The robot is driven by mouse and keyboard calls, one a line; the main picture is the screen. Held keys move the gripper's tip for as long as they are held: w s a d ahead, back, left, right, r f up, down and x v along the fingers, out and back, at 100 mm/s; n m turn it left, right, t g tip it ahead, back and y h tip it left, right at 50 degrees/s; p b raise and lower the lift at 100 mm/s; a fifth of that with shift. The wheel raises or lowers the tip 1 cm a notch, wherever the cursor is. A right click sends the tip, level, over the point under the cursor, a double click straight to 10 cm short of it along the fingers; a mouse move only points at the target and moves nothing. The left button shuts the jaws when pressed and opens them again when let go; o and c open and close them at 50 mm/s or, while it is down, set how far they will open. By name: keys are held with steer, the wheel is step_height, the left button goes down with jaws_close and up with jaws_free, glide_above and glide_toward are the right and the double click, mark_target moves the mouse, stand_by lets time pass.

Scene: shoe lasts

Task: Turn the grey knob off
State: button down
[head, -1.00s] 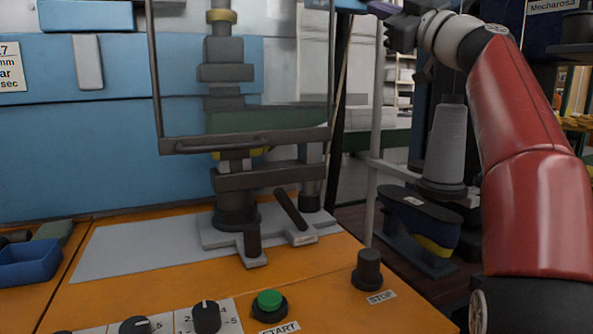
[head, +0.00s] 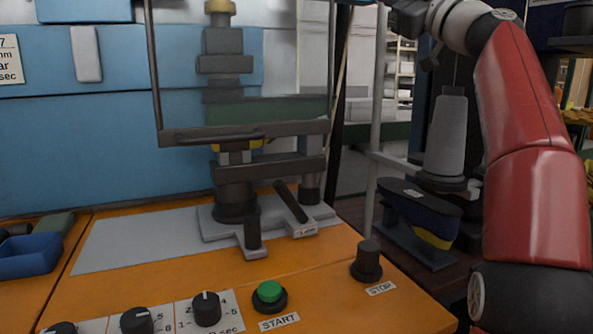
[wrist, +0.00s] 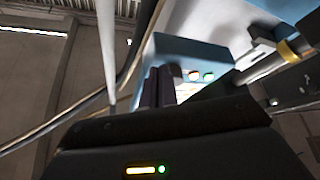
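Three dark knobs with white pointer marks sit in a row on white scale plates at the panel's front left in the head view: a right one (head: 207,309), a middle one (head: 137,321) and a left one (head: 62,328), cut by the frame edge. All look dark grey, so I cannot tell which one the task names. My gripper (wrist: 159,87) shows in the wrist view as two dark fingers side by side, seemingly shut and empty. It is raised, well away from the knobs; its fingers are not visible in the head view.
A green START button (head: 269,293) and a dark STOP button (head: 367,262) stand on the orange panel (head: 330,285) right of the knobs. A press-like machine (head: 235,185) stands behind. A blue tray (head: 28,256) lies at left, a shoe-shaped piece (head: 420,208) at right.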

steer(key=s+d+b, duration=0.2)
steer(key=s+b, duration=0.1)
steer(key=s, duration=0.2)
steer(key=shift+s+d+f, duration=0.2)
steer(key=shift+d+f, duration=0.05)
steer(key=shift+d, duration=0.15)
stand_by(0.5)
